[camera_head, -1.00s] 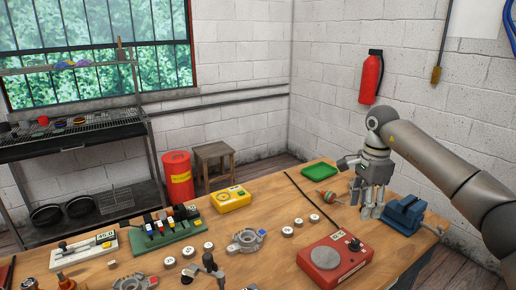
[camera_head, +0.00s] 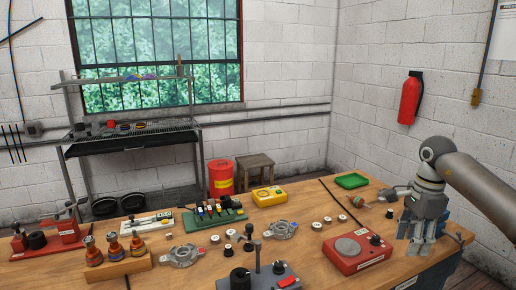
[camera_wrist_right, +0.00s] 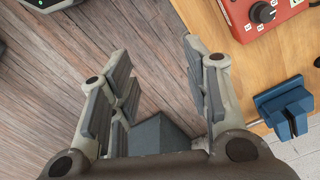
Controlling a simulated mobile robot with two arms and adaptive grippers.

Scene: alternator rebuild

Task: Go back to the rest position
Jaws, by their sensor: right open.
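My right gripper (camera_head: 421,246) is at the right end of the wooden workbench (camera_head: 310,262), with its fingers pointing down. In the right wrist view the same gripper (camera_wrist_right: 165,85) is open, its fingers well apart with only plank floor between their tips. It holds nothing. A blue vise (camera_wrist_right: 285,105) sits on the bench edge to the right of the gripper in that view. In the head view the gripper largely covers the vise. My left gripper is not in view.
A red device with a round plate (camera_head: 347,247) stands left of the right gripper. A green tray (camera_head: 352,181) lies farther back. Alternator housings, (camera_head: 281,229) small round parts and a yellow meter (camera_head: 269,195) crowd the bench. Plank floor (camera_wrist_right: 60,90) lies below the gripper.

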